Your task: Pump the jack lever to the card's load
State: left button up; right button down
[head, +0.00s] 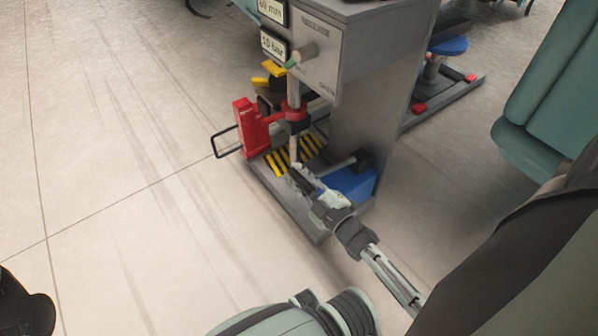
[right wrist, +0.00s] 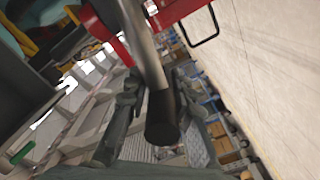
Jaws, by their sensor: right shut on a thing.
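In the right wrist view the lever (right wrist: 145,60) ends in a dark grip that lies between my finger pads. My right gripper (head: 303,178) is shut on this lower end; in the wrist view the fingers (right wrist: 160,112) flank it. Two displays on the machine seem to read 60 mm (head: 272,10) and 10 bar (head: 273,44). I cannot make out a load card. My left gripper is not in view.
Yellow-black stripes (head: 277,162) mark the grey base, and a blue block (head: 350,183) sits right. A teal seat (head: 555,85) is at the right. The tiled floor left is clear.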

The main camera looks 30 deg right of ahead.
jog(key=shift+d+f, duration=0.1)
jog(key=c, duration=1.3)
grip_release()
jog(key=shift+s, duration=0.1)
jog(key=s, duration=0.8)
jog(key=s+d, duration=0.1)
jog(key=s, duration=0.3)
jog(key=shift+w, duration=0.1)
